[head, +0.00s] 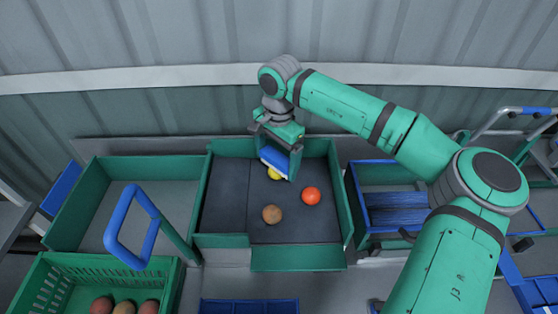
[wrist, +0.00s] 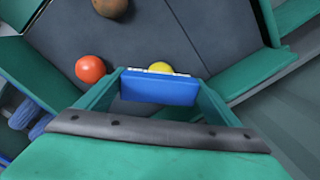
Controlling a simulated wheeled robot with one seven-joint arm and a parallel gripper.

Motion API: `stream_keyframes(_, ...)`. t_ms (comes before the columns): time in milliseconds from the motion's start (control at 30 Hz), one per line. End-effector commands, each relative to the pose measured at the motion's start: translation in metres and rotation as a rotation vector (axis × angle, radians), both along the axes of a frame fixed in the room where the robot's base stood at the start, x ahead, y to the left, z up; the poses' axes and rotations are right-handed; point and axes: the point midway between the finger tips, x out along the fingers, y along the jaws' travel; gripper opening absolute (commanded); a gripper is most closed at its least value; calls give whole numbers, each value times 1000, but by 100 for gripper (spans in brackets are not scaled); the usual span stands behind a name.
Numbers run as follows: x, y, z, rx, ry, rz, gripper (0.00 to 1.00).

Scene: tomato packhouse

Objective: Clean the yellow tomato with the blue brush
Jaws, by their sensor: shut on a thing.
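My gripper (head: 280,152) is over the back of the dark-floored green tray (head: 299,256). It is shut on the blue brush (head: 273,159), which also shows between the fingers in the wrist view (wrist: 158,89). The yellow tomato (head: 274,174) is in the tray just below the brush, partly hidden by it. In the wrist view only the top of the yellow tomato (wrist: 160,67) shows behind the brush. I cannot tell whether brush and tomato touch.
A red tomato (head: 311,196) and a brown tomato (head: 272,214) lie nearby in the same tray. A green crate (head: 58,290) at front left holds several tomatoes. A blue-rimmed bin (head: 398,222) stands to the right. A blue handle (head: 117,220) rises at left.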

Motion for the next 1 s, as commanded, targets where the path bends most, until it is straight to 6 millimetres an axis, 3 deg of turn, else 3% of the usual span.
stream_keyframes(1000, 22, 22, -4, -4, 7, -2, 62)
